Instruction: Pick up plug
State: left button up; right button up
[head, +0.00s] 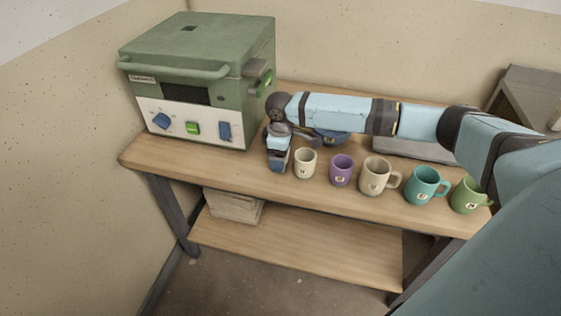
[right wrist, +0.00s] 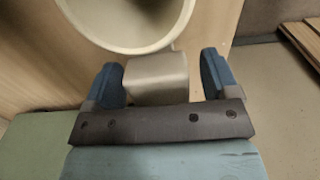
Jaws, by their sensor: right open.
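I cannot make out a plug in either view. A small cream mug (head: 305,163) stands upright on the table, leftmost in a row of mugs. My right gripper (head: 277,158) points down just left of it. In the right wrist view, the round rim of a cream mug (right wrist: 128,48) is at the top, and its blocky handle (right wrist: 155,77) lies between the open fingers of my right gripper (right wrist: 160,75). Gaps show on both sides of the handle. In the head view the gripper hides this handle. My left gripper is not in view.
Purple (head: 342,170), larger beige (head: 376,176), teal (head: 424,186) and green (head: 467,195) mugs stand to the right. A green kiln (head: 205,75) stands close on the left. A blue bowl (head: 331,138) is behind, partly hidden by my arm. The wooden table (head: 215,163) has free room along its front left.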

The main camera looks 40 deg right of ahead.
jog(key=shift+r, duration=0.1)
jog(key=c, duration=1)
jog(key=shift+c, duration=0.2)
jog(key=shift+r, duration=0.1)
